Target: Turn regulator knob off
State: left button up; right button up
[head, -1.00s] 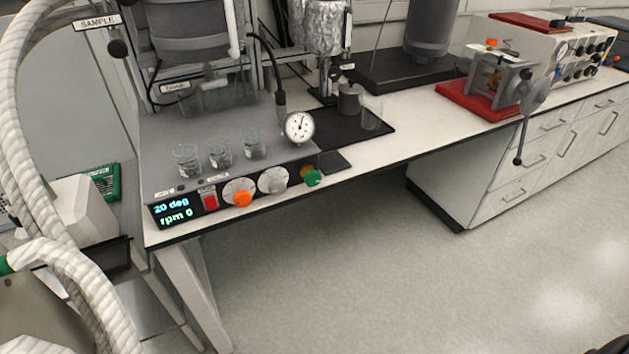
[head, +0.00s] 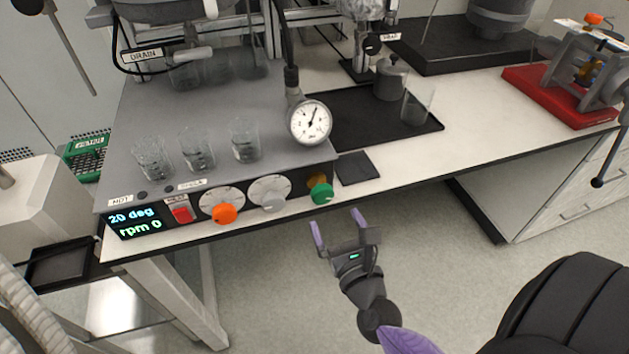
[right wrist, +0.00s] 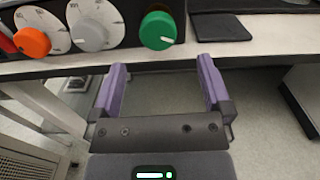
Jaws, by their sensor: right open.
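The control panel on the bench front carries an orange knob (head: 224,214), a grey knob (head: 273,200) and a green knob (head: 321,194) at its right end, below the round pressure gauge (head: 310,122). I cannot tell from a label which one is the regulator knob. My right gripper (head: 338,227) is open and empty, in front of and below the green knob, apart from it. In the right wrist view the green knob (right wrist: 158,30) is ahead of the two purple fingers (right wrist: 162,78), with a white mark on its face. My left gripper is not in view.
Several glass beakers (head: 197,150) stand on the grey unit's top. A red switch (head: 182,213) and a display reading 20 deg, rpm 0 (head: 134,221) are left of the knobs. The bench edge runs below the panel. The floor in front is clear.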

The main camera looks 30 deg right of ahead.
aim_at(324, 199)
jog(key=x, duration=0.7)
jog(key=shift+a, duration=0.1)
jog(key=shift+w, duration=0.65)
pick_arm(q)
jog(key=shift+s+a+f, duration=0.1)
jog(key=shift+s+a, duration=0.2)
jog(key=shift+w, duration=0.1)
pick_arm(e)
jog(key=shift+c, duration=1.3)
jog(key=c, duration=1)
jog(key=shift+n, duration=0.3)
